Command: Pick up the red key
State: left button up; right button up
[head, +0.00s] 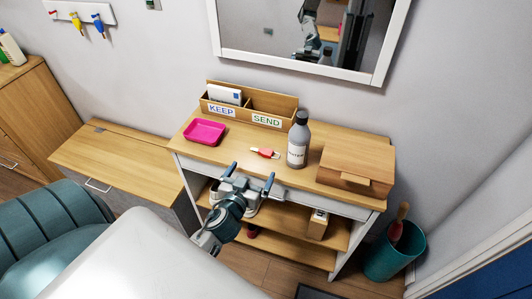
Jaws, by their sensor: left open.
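The red key (265,152), small with a red body and pale ends, lies flat on the wooden top of the console table (225,152), between the pink tray and the grey bottle. My left gripper (250,176) is open and empty at the table's front edge. Its two blue-tipped fingers point toward the tabletop, and the key lies beyond them, apart from them. My right gripper is not in view.
A grey bottle (299,139) stands close right of the key, with a wooden box (356,165) beyond. A pink tray (204,131) and a KEEP/SEND organiser (271,104) stand left and behind. A wall rack (84,10) holds yellow and blue keys. A teal bin (390,258) stands right.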

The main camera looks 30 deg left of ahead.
aim_at(263, 153)
pick_arm(q)
jog(key=p+x, duration=0.1)
jog(key=x, duration=0.4)
jog(key=shift+r, duration=0.1)
jog(key=shift+w+a+p, duration=0.1)
jog(key=shift+w+p, duration=0.4)
jog(key=x, duration=0.1)
jog(key=p+x, duration=0.1)
jog(key=x, duration=0.2)
jog(key=shift+f, duration=0.35)
jog(key=shift+w+f, duration=0.1)
jog(key=shift+w, duration=0.1)
jog(key=c, duration=0.6)
jog(key=shift+c, duration=0.2)
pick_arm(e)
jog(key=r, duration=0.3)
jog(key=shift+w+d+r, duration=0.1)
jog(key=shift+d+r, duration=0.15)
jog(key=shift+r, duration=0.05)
